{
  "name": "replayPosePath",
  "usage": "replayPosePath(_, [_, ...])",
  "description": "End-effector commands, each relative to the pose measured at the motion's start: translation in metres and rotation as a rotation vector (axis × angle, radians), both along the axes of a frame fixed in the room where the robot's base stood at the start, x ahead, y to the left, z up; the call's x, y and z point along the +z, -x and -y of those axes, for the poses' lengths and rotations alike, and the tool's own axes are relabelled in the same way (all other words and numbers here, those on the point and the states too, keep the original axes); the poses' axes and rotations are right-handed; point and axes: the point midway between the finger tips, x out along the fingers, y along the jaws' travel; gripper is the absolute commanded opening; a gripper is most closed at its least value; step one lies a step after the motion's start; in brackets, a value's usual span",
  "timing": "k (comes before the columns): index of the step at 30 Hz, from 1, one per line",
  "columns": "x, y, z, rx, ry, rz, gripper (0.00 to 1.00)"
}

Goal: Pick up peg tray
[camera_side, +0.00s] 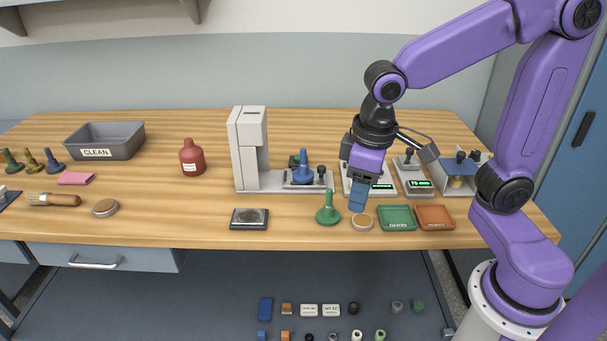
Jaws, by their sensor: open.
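No tray standing with pegs in it is clear to me, so I cannot tell which thing is the peg tray. A small green tray (397,226) marked GOOD and an orange tray (435,224) lie flat near the front edge at the right. A dark, flat square block (249,225) lies left of a green peg-like piece (328,214) on a round base. My gripper (358,205) points down just above a round tan-topped tin (362,222), left of the green tray. It is open, and I see nothing held. The gap between its fingers is not clear in this view.
A grey machine (249,150) with a blue-topped piece (303,172) stands behind. Scales (414,185) stand behind the trays. A grey CLEAN bin (104,140), red bottle (192,158) and brush (53,199) are at left.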

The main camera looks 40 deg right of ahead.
Motion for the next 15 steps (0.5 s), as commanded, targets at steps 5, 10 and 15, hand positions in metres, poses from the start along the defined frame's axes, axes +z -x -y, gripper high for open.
replayPosePath(5, [0.013,-0.067,-0.003,-0.324,0.009,0.058,0.48])
replayPosePath(10, [0.025,-0.127,0.006,-0.636,0.016,0.121,0.48])
replayPosePath(15, [0.034,-0.182,0.026,-0.947,0.022,0.192,0.48])
